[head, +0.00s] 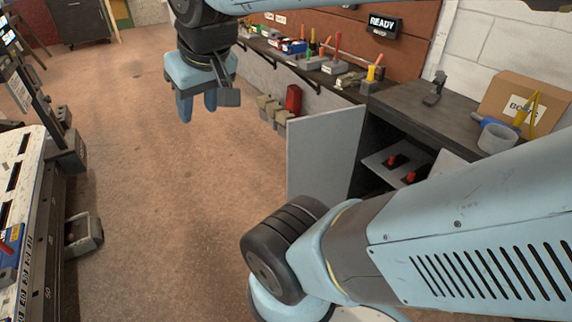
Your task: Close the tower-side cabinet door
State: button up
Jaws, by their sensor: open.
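The cabinet (420,100) stands at the right with a dark top. Its light grey door (322,152) stands open, swung out from the cabinet's left side over the floor. The inside shows a pale shelf (375,162) with red-handled items (394,160). My arm hides the lower part of the cabinet and its right side. My gripper (197,108) is open and empty, pointing down at the upper middle of the picture. It appears left of the door and apart from it.
A wall bench (345,92) with tools and bins runs behind the door. A workbench (35,210) edges the left. The brown floor between is mostly clear.

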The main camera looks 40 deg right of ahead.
aim_at(322, 148)
jog(key=u, duration=0.3)
jog(key=i, duration=3.45)
jog(key=z, duration=1.35)
jog(key=i, duration=0.2)
jog(key=z, duration=2.2)
